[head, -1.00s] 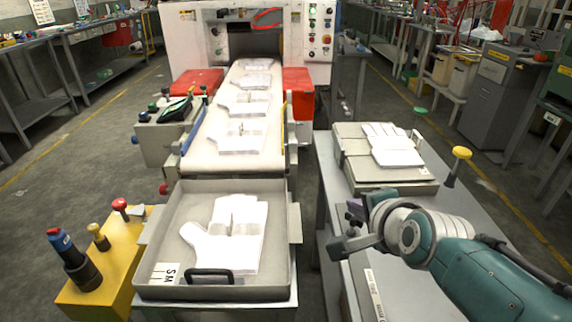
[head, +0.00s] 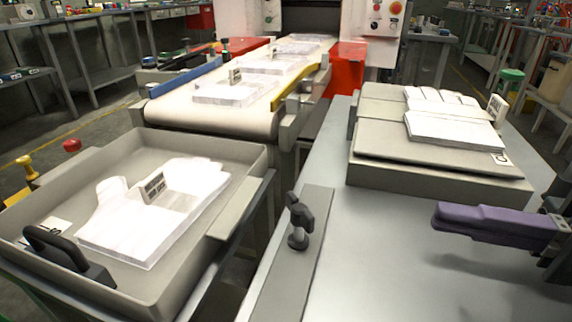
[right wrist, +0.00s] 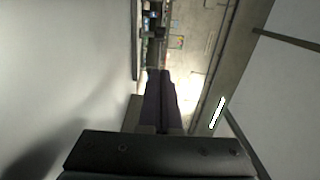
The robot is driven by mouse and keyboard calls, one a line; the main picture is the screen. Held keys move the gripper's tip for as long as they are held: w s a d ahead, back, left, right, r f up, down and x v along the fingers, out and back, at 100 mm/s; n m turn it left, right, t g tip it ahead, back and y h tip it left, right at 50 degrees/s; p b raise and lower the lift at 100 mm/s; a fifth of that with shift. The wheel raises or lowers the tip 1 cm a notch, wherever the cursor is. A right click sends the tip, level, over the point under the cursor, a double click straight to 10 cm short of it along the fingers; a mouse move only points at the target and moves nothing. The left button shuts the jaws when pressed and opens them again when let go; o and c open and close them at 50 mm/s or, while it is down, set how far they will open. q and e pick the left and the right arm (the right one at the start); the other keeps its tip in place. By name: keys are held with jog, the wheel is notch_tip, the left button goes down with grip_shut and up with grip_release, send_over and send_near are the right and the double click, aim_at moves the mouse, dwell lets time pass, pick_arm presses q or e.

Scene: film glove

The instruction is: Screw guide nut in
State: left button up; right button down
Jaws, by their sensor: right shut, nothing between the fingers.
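A black knob (head: 299,222) stands on a metal strip (head: 290,270) along the left edge of the right-hand table. It may be the guide nut, but I cannot tell for sure. My right gripper (head: 445,217) comes in from the right with its purple fingers shut and empty. It is above the bare tabletop, well to the right of the knob and apart from it. In the right wrist view the purple fingers (right wrist: 162,85) lie together with nothing visible between them. My left gripper is not in view.
A grey tray (head: 230,218) with a white glove stack and black handle stands at left. The conveyor (head: 215,117) has a yellow guide (head: 303,86) and a blue one (head: 185,77). A grey block (head: 440,180) with gloves sits behind my right gripper. The table (head: 370,270) between is clear.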

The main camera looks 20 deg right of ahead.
aim_at(308, 209)
jog(key=x, duration=0.7)
jog(key=shift+w+a+b, duration=0.2)
jog(key=shift+a+b, duration=0.05)
jog(key=shift+b, duration=0.15)
jog(key=shift+s+a, duration=0.15)
jog(key=shift+a, duration=1.1)
jog(key=shift+s+a, duration=0.15)
jog(key=shift+a, duration=0.6)
